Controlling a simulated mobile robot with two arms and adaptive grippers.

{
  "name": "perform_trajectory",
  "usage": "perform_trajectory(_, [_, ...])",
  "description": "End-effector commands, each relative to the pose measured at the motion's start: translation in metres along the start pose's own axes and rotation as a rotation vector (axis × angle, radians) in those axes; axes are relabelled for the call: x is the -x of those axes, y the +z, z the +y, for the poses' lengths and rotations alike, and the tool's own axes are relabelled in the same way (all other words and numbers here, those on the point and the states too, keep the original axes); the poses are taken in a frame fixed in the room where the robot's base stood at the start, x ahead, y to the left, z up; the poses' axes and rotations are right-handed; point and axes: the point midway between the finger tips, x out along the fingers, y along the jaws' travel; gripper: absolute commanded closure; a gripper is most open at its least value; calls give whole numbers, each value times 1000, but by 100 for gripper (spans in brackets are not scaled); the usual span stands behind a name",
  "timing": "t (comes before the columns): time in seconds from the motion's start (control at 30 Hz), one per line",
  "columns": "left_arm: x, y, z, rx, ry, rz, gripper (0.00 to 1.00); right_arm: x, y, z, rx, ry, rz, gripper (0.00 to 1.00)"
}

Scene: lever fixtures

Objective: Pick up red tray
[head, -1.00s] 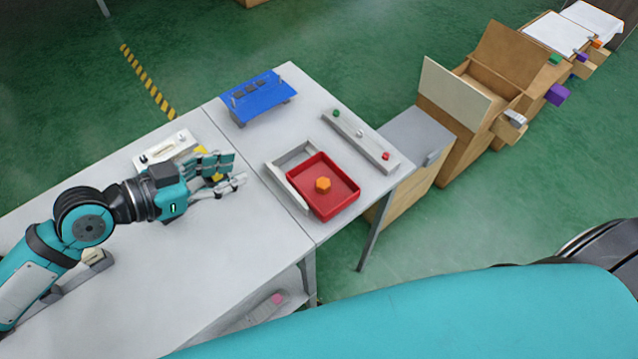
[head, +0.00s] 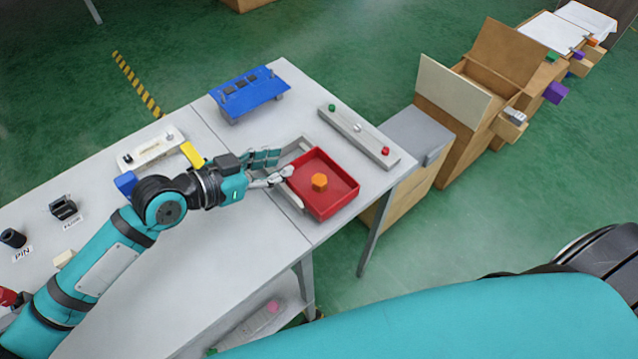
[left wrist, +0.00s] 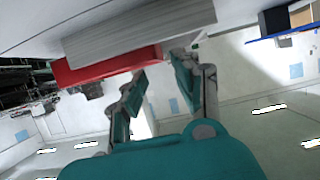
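The red tray (head: 345,201) sits on the right-hand table, with an orange hexagonal piece (head: 320,182) lying in it. A pale grey bracket (head: 293,193) runs along its left side. My left gripper (head: 277,168) is at the tray's left side by this bracket, with its fingers apart and pointing at the tray. In the left wrist view the fingers (left wrist: 160,68) are spread and empty, just short of the red tray (left wrist: 95,68) and a grey bar (left wrist: 140,32). I cannot tell whether a fingertip touches the bracket. My right gripper is not in view.
A blue stand (head: 248,93) is behind the gripper. A grey bar with coloured knobs (head: 358,135) lies behind the tray. A white fixture with a yellow block (head: 192,154) stands left. The table's front edge is clear; wooden boxes (head: 470,110) stand to the right.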

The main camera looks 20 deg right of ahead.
Motion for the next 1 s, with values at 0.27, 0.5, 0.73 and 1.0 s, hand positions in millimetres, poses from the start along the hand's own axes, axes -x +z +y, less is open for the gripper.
perform_trajectory(0.27, [-23, 2, 0, 0, 1, 1, 69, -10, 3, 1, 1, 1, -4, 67])
perform_trajectory(0.5, [-58, 3, -1, 0, 1, 0, 69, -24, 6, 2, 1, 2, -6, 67])
perform_trajectory(0.73, [-64, 1, -2, 0, -1, -1, 69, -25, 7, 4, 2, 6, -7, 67])
perform_trajectory(1.0, [-63, 1, -2, 0, 0, -1, 93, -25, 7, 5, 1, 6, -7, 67])
